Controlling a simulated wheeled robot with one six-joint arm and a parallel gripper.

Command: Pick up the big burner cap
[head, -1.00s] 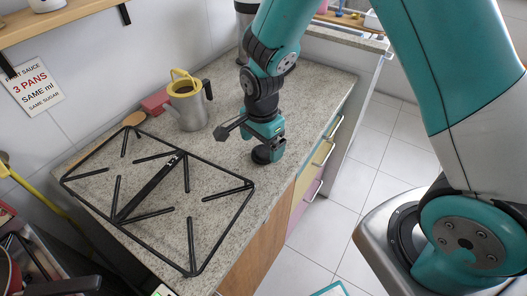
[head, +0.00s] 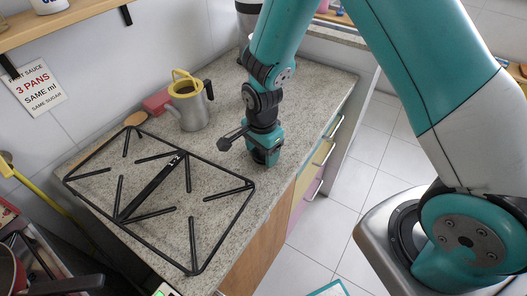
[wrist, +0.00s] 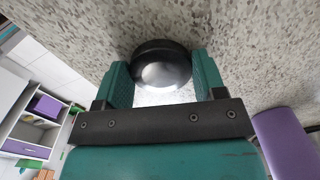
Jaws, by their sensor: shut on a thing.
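The burner cap, round and black with a shiny face, shows in the wrist view (wrist: 162,62) between the two teal fingers of my gripper (wrist: 160,78). The fingers sit at its left and right sides and are shut on it. In the head view my gripper (head: 265,158) points down at the worktop near its front edge, right of the black pan grate. It hides most or all of the cap there. I cannot tell whether the cap still touches the worktop.
The black grate (head: 187,172) lies on the speckled worktop (head: 315,90) to the left. Drawers with handles (head: 322,155) lie below the front edge. The worktop right of my gripper is clear.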

